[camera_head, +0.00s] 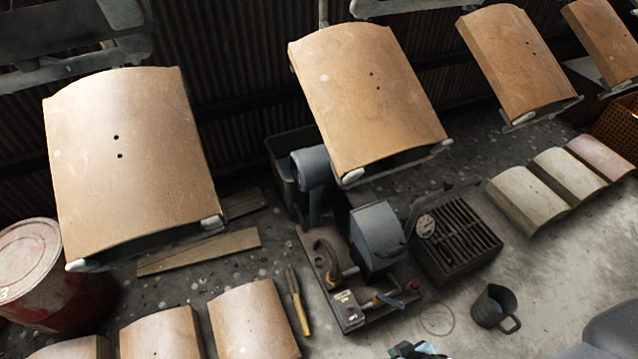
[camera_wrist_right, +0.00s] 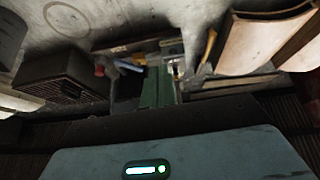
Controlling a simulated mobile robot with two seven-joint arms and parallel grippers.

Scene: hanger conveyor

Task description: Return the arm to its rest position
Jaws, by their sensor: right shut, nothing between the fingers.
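My right gripper (camera_head: 415,350) shows only in part at the bottom edge of the head view, as a small dark and teal shape. In the right wrist view its green fingers (camera_wrist_right: 158,87) are together, with nothing held between them. Its grey body with a lit strip fills the bottom of that view. In the head view it is just in front of the bench machine (camera_head: 375,238) and left of the dark mug (camera_head: 494,307), apart from the mug. My left gripper is in neither view.
Curved tan panels (camera_head: 130,150) hang on carriers in a row across the back. More panels lie at the lower left (camera_head: 252,320) and right (camera_head: 528,197).

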